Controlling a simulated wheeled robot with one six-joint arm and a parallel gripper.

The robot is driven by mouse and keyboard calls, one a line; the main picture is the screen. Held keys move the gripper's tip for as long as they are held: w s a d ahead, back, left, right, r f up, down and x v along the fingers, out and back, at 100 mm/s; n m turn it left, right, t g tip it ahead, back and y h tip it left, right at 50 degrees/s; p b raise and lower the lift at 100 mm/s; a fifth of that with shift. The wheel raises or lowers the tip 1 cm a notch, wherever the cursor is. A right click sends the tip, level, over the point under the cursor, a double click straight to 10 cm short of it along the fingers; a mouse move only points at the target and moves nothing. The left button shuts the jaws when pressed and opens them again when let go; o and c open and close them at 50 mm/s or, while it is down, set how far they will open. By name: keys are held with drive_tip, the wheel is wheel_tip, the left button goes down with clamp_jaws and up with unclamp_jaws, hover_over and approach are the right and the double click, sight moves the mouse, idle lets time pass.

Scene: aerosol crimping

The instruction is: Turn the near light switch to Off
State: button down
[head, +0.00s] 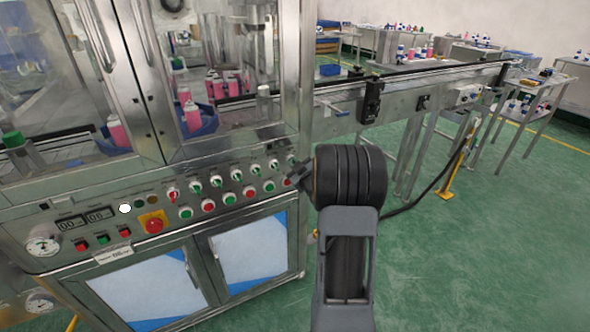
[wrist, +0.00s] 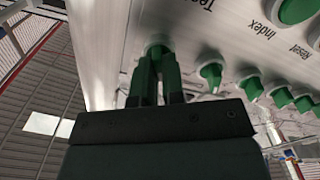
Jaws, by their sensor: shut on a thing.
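The switch at the right end of the panel's upper row is a green knob (wrist: 158,47), and I take it to be the near light switch. Its label is not readable. In the wrist view my gripper (wrist: 157,72) has its two fingers around this knob, shut on it. The fingers hide much of the knob, so its exact setting cannot be read. In the head view my gripper (head: 297,174) is at the right end of the control panel (head: 150,258), partly hidden behind my wrist.
More green rotary switches (head: 236,175) run left along the panel, with green and red push buttons below. A red emergency button (head: 154,225) sits on a yellow plate at lower left. A conveyor (head: 430,80) extends right from the machine. The green floor (head: 480,240) at right is clear.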

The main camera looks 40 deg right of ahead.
idle(0.4)
drive_tip(key=c, duration=1.2)
unclamp_jaws()
drive_tip(key=s, duration=0.4)
drive_tip(key=s+a, duration=0.1)
drive_tip(key=s, duration=0.4)
drive_tip(key=s+a, duration=0.1)
drive_tip(key=s, duration=0.3)
drive_tip(key=shift+s, duration=0.3)
